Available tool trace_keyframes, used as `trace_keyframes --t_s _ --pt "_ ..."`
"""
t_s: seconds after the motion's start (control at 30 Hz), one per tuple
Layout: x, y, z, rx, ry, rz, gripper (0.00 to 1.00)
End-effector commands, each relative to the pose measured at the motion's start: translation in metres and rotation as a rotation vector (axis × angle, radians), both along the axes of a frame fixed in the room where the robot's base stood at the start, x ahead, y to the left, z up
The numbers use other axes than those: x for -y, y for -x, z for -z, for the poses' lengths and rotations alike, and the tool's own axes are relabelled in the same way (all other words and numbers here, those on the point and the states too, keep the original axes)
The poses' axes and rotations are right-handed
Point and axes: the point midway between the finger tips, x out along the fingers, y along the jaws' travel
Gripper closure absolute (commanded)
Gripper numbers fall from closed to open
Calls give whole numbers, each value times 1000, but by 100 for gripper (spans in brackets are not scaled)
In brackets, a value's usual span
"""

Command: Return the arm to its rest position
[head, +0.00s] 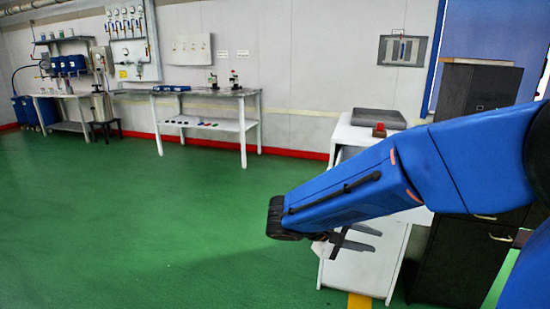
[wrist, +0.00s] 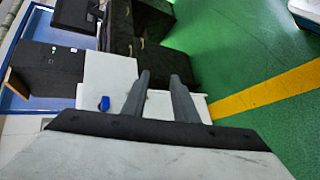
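My gripper (head: 371,238) hangs below the end of my blue arm in the head view, in front of a white cabinet (head: 348,272). It also shows in the wrist view (wrist: 162,78), where its two grey fingers stand apart with nothing held between them. The arm reaches in from the right edge and slopes down to the left over the green floor. It covers part of the white cabinet.
A grey case (head: 379,118) and a small red object (head: 379,131) are on the white cabinet. A dark cabinet (head: 450,255) stands right of it. A white workbench (head: 207,95) stands along the far wall. The green floor (head: 130,225) at left is clear.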

Motion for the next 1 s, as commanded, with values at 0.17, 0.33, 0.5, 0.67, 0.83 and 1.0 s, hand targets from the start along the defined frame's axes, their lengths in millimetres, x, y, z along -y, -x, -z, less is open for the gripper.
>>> trace_keyframes --t_s 0.17,0.33,0.5,0.67,0.83,1.0 --pt "37 43 7 -42 -190 86 74" --pt "55 81 15 -55 -375 142 74" --pt "61 115 23 -37 -558 178 74" --pt "60 142 27 10 -727 193 74" --pt "53 165 28 89 -893 191 74" --pt "43 181 24 196 -1040 172 74"
